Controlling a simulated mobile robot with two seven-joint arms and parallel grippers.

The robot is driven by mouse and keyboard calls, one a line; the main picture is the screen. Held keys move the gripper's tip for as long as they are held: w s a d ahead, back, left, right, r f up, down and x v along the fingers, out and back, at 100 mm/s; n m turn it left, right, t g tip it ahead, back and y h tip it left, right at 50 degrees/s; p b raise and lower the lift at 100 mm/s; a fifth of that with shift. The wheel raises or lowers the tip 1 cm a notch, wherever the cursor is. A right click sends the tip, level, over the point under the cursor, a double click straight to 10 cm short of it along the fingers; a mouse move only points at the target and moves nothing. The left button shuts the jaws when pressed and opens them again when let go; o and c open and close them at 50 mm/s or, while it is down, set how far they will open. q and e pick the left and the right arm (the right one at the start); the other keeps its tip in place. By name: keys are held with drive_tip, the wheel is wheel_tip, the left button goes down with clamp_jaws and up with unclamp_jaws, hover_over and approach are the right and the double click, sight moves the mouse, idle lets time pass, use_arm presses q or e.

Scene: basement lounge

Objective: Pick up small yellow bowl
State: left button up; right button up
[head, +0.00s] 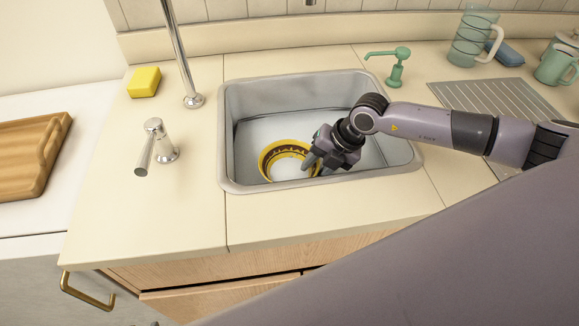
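The small yellow bowl (268,157) sits in the sink (228,150), left of the middle of its floor. It has a yellow rim and a dark brown patterned band inside. My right gripper (315,164) reaches into the sink from the right, with its fingers pointing down at the bowl's right rim. The fingers overlap that rim in the picture and hide part of it. I cannot tell whether they touch or grip it. The bowl looks upright. My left gripper is out of view.
The faucet (183,60) and its lever handle (157,145) stand left of the sink. A yellow sponge (144,82), green soap dispenser (397,66) and glass pitcher (472,38) stand behind. A wooden tray (30,155) lies far left. The front counter is clear.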

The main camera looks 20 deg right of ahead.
drive_tip(key=shift+w+a+f, duration=0.1)
drive_tip(key=shift+f, duration=0.25)
clamp_jaws()
drive_tip(key=shift+r, duration=0.1)
drive_tip(key=shift+r, duration=0.1)
wheel_tip(320, 180, up, 20)
drive_tip(key=shift+b, duration=0.45)
